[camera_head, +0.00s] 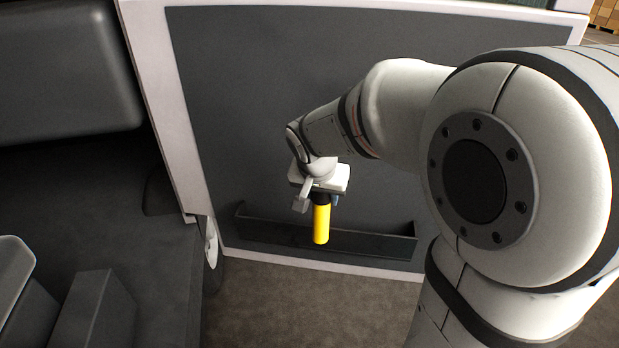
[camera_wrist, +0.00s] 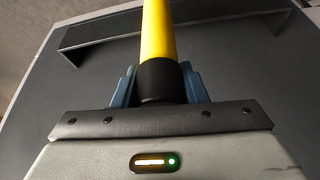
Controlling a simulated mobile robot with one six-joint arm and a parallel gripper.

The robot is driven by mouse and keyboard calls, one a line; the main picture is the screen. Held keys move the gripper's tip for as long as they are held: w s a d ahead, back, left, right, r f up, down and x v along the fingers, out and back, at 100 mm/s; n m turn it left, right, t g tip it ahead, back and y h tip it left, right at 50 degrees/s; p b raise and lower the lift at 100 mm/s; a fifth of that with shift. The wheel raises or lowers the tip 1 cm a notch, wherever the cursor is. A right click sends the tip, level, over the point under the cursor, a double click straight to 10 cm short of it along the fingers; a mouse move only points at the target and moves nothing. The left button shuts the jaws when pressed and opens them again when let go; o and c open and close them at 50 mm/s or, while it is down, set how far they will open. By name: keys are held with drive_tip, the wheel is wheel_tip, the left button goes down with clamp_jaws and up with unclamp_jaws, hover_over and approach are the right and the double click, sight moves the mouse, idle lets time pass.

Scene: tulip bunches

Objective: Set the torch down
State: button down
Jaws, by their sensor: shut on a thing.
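The torch (camera_head: 321,223) has a yellow body and a black end. In the head view it hangs upright below my gripper (camera_head: 320,197), black end up. In the wrist view the yellow body (camera_wrist: 157,38) runs to the top edge of the picture. My gripper (camera_wrist: 152,85) is shut on the black part, with a blue finger on each side. The torch's lower end shows in front of the dark door pocket (camera_head: 270,233); I cannot tell whether it touches it.
The pocket is a long dark tray low on a grey door panel (camera_head: 250,100) with a white frame. Brown carpeted floor (camera_head: 290,305) lies below it. A dark seat (camera_head: 65,75) stands at the left, with grey boxy shapes (camera_head: 95,312) at the lower left.

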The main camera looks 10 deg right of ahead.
drive_tip(key=w+d+p, duration=0.1)
drive_tip(key=w+d, duration=0.3)
drive_tip(key=w, duration=0.5)
wheel_tip(320, 180, down, 12)
drive_tip(key=shift+w+a+r, duration=0.15)
drive_tip(key=shift+a+r, duration=0.05)
drive_tip(key=shift+r, duration=0.05)
drive_tip(key=shift+f+b, duration=0.25)
drive_tip(key=shift+b, duration=0.3)
drive_tip(key=c, duration=0.9)
unclamp_jaws()
drive_tip(key=shift+r, duration=0.1)
drive_tip(key=shift+o, duration=0.2)
